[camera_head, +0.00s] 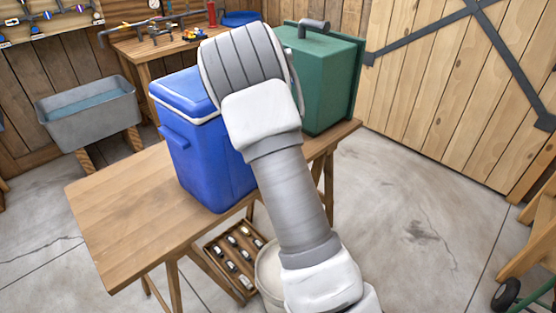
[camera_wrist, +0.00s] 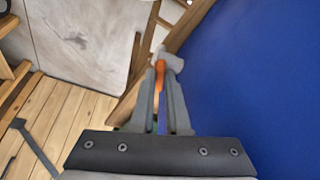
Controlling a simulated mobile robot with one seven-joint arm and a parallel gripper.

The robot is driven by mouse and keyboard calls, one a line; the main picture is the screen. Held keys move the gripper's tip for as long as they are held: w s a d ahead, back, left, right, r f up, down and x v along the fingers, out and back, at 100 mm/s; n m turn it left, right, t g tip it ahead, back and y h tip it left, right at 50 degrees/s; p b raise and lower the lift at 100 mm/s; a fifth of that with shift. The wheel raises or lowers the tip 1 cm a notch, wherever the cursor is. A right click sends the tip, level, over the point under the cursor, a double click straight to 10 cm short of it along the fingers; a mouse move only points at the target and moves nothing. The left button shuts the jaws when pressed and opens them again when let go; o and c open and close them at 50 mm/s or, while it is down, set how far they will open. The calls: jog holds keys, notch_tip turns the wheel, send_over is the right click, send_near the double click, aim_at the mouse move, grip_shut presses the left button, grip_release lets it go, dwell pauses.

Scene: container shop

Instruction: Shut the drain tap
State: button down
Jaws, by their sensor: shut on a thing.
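The blue cooler (camera_head: 205,165) stands on the wooden table, its lid down; its blue wall (camera_wrist: 255,75) fills the right of the wrist view. The drain tap (camera_wrist: 172,61), a pale grey body with an orange lever (camera_wrist: 159,76), shows at the fingertips beside that wall. My gripper (camera_wrist: 162,80) is shut on the orange lever, one finger on each side. In the head view my arm crosses in front of the cooler and hides the tap and my gripper. The lever's exact angle is hard to tell.
The table (camera_head: 125,215) is bare left of the cooler. A green box (camera_head: 322,75) stands close behind my arm. A crate of small items (camera_head: 208,250) and a pale bucket (camera_head: 268,275) are below. A grey trough (camera_head: 90,112) stands at left.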

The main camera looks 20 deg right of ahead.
jog(key=c, duration=0.9)
grip_release()
jog(key=p+v, duration=0.2)
jog(key=v, duration=1.5)
jog(key=shift+r, duration=0.25)
